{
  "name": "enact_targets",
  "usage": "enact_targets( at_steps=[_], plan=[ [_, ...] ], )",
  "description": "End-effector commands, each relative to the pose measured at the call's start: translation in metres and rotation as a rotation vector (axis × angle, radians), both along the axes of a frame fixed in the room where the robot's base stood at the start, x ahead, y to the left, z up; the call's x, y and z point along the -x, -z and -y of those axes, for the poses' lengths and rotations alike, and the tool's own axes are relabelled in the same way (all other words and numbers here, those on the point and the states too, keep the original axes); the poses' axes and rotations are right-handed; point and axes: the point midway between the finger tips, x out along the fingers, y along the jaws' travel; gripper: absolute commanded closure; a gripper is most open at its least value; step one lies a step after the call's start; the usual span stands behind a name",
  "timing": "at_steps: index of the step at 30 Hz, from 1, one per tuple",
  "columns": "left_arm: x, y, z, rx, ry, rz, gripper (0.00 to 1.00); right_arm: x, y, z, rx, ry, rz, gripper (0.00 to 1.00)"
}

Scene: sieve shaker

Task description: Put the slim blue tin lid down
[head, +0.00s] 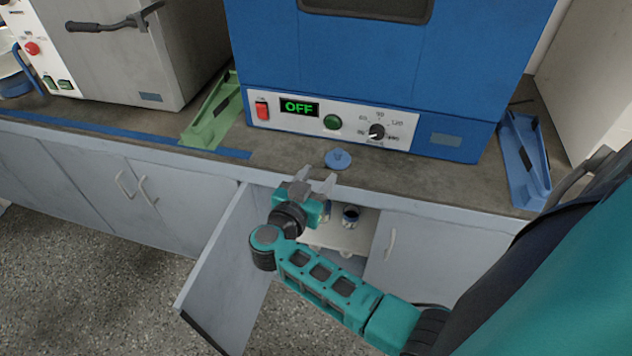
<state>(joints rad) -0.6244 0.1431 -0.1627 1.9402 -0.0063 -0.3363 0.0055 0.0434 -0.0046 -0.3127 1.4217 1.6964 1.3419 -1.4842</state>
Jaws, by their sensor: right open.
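The slim blue tin lid (338,158) lies flat on the dark worktop, close to the front edge and in front of the blue machine. My right gripper (320,180) is just in front of the lid, at the worktop's edge. Its grey fingers are spread apart and hold nothing; they point toward the lid, which looks clear of them. My left gripper is out of the picture.
The blue machine (375,70) with an OFF display fills the back. A green bracket (216,112) stands left, a blue bracket (524,160) right. A cabinet door (226,265) hangs open below, showing a shelf (345,237) with small containers.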

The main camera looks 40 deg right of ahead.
Motion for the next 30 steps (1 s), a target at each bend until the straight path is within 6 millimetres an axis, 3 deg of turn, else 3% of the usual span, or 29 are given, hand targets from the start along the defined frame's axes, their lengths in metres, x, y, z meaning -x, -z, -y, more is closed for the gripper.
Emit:
enact_targets(
  at_steps=[5, 9, 12, 15, 19, 24, 30],
  plan=[
    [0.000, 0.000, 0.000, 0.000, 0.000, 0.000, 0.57, -0.005, -0.020, -0.009, 0.064, -0.190, 0.172, 0.51],
    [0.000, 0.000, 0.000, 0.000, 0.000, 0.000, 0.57, -0.005, -0.041, -0.044, 0.111, -0.530, 0.319, 0.51],
    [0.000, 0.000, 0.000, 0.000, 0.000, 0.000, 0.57, 0.005, -0.041, -0.079, 0.102, -0.792, 0.324, 0.51],
    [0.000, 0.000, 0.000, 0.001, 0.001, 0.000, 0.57, 0.025, -0.024, -0.111, 0.058, -1.024, 0.232, 0.51],
    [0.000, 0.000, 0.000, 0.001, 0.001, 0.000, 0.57, 0.063, 0.015, -0.135, -0.030, -1.222, 0.003, 0.51],
    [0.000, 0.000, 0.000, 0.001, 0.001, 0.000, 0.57, 0.112, 0.061, -0.130, -0.131, -1.272, -0.304, 0.51],
    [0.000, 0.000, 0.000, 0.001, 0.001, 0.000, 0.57, 0.138, 0.080, -0.115, -0.170, -1.232, -0.463, 0.51]
  ],
)
